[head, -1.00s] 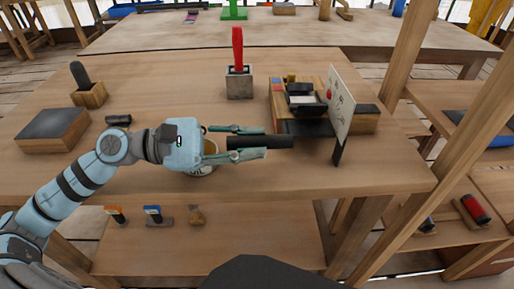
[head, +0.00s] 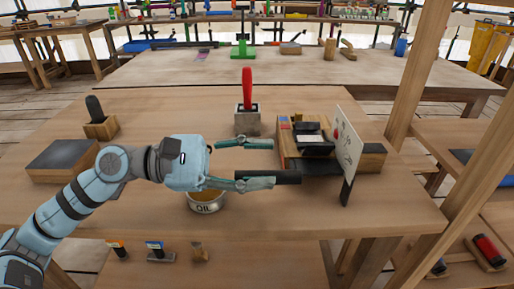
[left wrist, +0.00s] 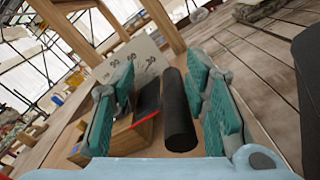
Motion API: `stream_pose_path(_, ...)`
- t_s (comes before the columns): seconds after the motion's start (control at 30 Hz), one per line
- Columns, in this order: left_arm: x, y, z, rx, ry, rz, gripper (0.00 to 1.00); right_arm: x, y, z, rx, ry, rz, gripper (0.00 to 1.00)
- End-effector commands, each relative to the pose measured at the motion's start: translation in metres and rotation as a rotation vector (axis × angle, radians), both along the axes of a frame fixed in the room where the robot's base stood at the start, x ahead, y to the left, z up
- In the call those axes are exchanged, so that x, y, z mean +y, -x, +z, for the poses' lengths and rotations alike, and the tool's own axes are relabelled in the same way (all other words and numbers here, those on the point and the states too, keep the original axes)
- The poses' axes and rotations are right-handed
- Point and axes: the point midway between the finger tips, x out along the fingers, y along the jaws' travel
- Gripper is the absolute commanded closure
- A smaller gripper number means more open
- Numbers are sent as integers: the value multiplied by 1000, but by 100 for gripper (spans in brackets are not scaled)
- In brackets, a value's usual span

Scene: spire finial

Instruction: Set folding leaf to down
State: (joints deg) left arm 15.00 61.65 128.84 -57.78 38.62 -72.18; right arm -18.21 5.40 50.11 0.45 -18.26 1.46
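A wooden box device with dark parts (head: 288,137) stands at the right of the table. A dark leaf (head: 322,167) sticks out at its front; I cannot tell its exact angle. A black cylindrical bar (head: 278,177) extends left from the leaf area. A white marked panel (head: 349,142) stands upright at the device's right. My left gripper (head: 247,163) is open, its near finger overlapping the bar's left end. In the left wrist view, the bar (left wrist: 178,112) shows between the open fingers, nearer the right one, beside a dark plate with a red edge (left wrist: 146,101). My right gripper is not in view.
An oil can (head: 206,203) stands below my left gripper in the picture. A block with a red handle (head: 247,120) stands behind it. A dark-topped box (head: 62,160) and a wooden holder (head: 101,128) are at the left. A wooden post (head: 408,90) rises at the right.

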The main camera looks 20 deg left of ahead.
Motion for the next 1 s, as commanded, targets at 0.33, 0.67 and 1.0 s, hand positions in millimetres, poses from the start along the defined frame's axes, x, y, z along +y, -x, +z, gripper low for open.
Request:
stream_pose_path(0.33, 0, 1, 57, -1, 1, 0, 59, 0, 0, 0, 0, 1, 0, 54)
stream_pose_path(0.67, 0, 1, 57, 1, 0, 0, 59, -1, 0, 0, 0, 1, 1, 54)
stream_pose_path(1.0, 0, 1, 134, 1, 1, -1, 59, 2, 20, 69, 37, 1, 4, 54)
